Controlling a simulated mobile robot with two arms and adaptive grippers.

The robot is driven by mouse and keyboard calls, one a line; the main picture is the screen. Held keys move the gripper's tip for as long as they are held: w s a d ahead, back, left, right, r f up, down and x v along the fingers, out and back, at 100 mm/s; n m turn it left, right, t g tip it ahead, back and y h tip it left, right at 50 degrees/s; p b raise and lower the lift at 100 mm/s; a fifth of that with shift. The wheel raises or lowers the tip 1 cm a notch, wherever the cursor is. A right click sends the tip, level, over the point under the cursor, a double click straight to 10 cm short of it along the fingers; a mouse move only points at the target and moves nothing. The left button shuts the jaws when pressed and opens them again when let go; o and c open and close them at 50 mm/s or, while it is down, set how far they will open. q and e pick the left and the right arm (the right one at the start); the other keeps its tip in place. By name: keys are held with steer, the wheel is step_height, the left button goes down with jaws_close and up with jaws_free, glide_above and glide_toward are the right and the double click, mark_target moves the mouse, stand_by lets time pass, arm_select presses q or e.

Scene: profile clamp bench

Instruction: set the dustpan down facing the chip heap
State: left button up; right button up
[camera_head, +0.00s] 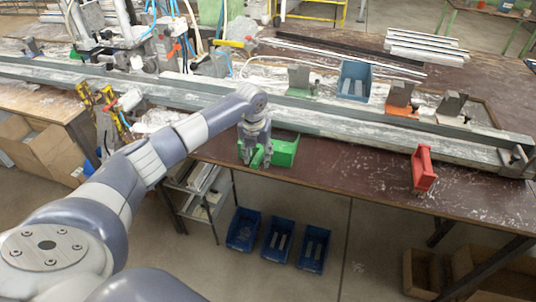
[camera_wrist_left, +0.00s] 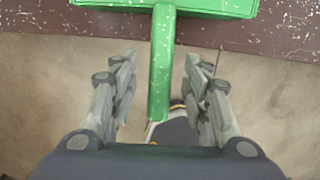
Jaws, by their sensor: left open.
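The green dustpan (camera_head: 285,150) lies at the front edge of the brown bench, and its handle sticks out past the edge. In the left wrist view its pan (camera_wrist_left: 225,6) is at the top, and the handle (camera_wrist_left: 161,80) runs down between the fingers. My left gripper (camera_head: 255,158) is open around the handle, with a gap on each side. White chips are scattered over the bench; I cannot pick out one distinct chip heap. My right gripper is not in view.
A long grey profile rail (camera_head: 330,119) runs behind the dustpan, with clamps and a blue bin (camera_head: 355,80) beyond. The bench top (camera_head: 340,168) between dustpan and red tool is clear.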

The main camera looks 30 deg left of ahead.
arm_select(q)
steer(key=shift+f, duration=0.4)
jaws_close()
steer(key=shift+w+r+p, duration=0.2)
steer(key=shift+r+p, duration=0.1)
steer(key=shift+r, duration=0.35)
step_height(320, 180, up, 11)
steer(key=p, duration=0.7)
steer(key=shift+f, duration=0.1)
